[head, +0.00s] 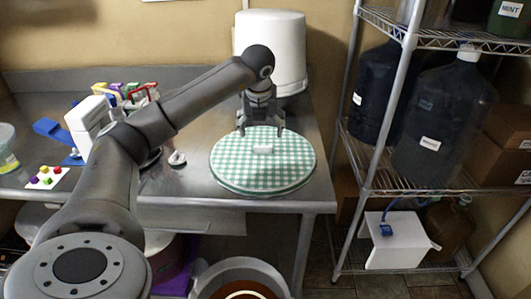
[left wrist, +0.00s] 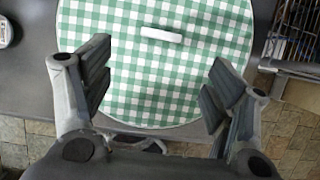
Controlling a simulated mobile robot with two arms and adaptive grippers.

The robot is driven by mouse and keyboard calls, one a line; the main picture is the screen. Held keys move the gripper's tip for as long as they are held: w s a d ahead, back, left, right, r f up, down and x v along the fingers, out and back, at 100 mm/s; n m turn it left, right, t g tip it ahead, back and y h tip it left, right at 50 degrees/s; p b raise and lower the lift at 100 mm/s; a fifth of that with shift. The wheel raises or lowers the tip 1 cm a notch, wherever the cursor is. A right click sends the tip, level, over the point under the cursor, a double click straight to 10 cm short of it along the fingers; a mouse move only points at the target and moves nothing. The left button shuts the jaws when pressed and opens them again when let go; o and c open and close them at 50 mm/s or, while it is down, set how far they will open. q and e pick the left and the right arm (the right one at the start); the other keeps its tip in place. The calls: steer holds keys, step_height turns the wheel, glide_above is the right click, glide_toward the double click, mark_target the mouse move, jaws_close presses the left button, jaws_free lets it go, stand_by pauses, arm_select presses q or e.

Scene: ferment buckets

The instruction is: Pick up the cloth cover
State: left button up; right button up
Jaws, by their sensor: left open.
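The cloth cover (head: 240,172) is a round green-and-white checked disc with a small white handle (head: 263,149) on top. It lies flat near the front right corner of the steel table. In the left wrist view the cover (left wrist: 130,75) fills the upper middle, with its white handle (left wrist: 161,35) near the top. My left gripper (head: 261,132) is open and empty above the cover, close to the handle in the head view. In the left wrist view its open fingers (left wrist: 155,85) are on either side of the cover's near part, and the handle is beyond them. My right gripper is not in view.
A large white bucket (head: 272,50) stands behind the cover. A wire shelf (head: 410,190) with big dark bottles (head: 440,120) stands at right. An open bucket (head: 240,270) sits below the table edge.

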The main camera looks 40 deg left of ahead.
arm_select(q)
glide_above(263, 147)
steer(key=s+d, duration=0.1)
steer(key=s, duration=0.1)
step_height(263, 147, down, 5)
steer(key=shift+r, duration=0.1)
steer(key=p+x, duration=0.1)
steer(key=x, duration=0.3)
steer(key=shift+w+p, duration=0.25)
steer(key=shift+p, duration=0.15)
steer(key=shift+w+f, duration=0.15)
steer(key=shift+f, duration=0.35)
steer(key=c, duration=1.1)
steer(key=shift+r, duration=0.1)
steer(key=shift+c, duration=0.2)
